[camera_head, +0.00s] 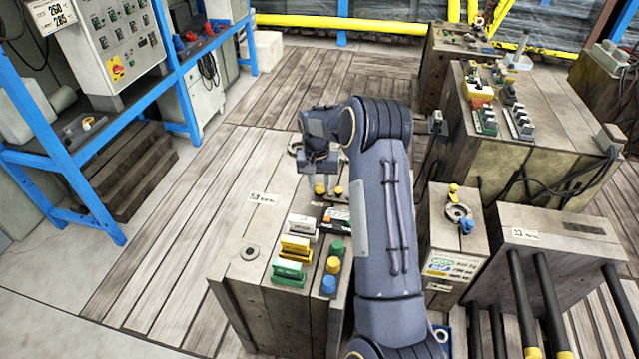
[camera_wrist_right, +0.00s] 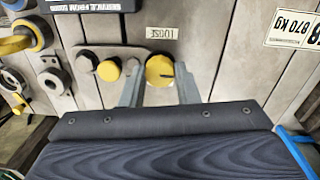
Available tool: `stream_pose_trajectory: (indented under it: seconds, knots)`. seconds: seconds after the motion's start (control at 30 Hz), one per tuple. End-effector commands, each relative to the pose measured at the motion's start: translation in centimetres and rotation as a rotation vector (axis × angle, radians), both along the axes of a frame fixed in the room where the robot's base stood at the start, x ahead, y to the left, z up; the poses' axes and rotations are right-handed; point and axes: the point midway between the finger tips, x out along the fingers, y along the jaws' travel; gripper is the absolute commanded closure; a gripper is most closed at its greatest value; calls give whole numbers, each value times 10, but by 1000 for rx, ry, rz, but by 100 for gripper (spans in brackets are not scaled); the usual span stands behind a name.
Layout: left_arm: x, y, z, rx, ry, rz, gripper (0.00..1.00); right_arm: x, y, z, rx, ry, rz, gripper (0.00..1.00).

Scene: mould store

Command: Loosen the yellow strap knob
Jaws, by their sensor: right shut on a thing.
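The yellow strap knob (camera_wrist_right: 160,70) is round with a dark line across its face. In the right wrist view it sits between the fingers of my right gripper (camera_wrist_right: 158,88), which is shut on it. A plate reading LOOSE (camera_wrist_right: 162,33), upside down in this view, lies just above the knob. In the head view my right gripper (camera_head: 320,168) reaches down over the wooden-topped block, and the yellow knob (camera_head: 320,190) shows at its fingertips. The dark line's exact angle is hard to read. My left gripper is not in view.
A second yellow knob (camera_wrist_right: 108,70) and a dark knob (camera_wrist_right: 87,61) stand close beside the held one. White, yellow (camera_head: 294,247) and green handles and several coloured knobs (camera_head: 333,265) stand nearer on the block. Wooden floor (camera_head: 180,230) lies open to the left.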

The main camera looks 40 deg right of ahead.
Motion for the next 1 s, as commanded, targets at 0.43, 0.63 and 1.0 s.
stream_pose_trajectory:
  seconds: [0.43,0.63,1.0]
  knots:
    - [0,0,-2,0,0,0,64,0,0,1,-1,-3,423,94]
    - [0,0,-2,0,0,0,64,-1,0,1,-2,-2,612,94]
    - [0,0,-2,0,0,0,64,-1,0,1,-2,-2,965,94]
